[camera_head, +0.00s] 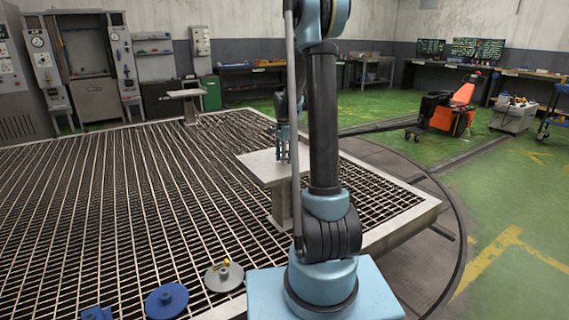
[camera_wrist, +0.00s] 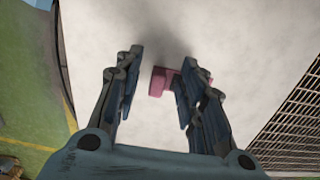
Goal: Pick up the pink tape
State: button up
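The pink tape (camera_wrist: 159,82) lies on a pale tabletop (camera_wrist: 240,40) in the wrist view, seen between and just beyond my gripper's fingers. Its right part is hidden behind the right finger. My gripper (camera_wrist: 160,95) is open, with a wide gap between its two blue-grey fingers. The tape is nearer the right finger than the left; I cannot tell whether they touch. In the head view my gripper (camera_head: 283,160) points down at the pale table (camera_head: 255,168). I cannot make out the tape there.
The table stands on a metal grating (camera_head: 120,200), with a second small pale table (camera_head: 187,94) behind. An orange machine (camera_head: 460,110) stands on the green floor at right. Two round discs, one blue (camera_head: 166,300) and one grey (camera_head: 224,277), are at the front. The tabletop around the tape is clear.

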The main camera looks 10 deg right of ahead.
jog(key=c, duration=0.7)
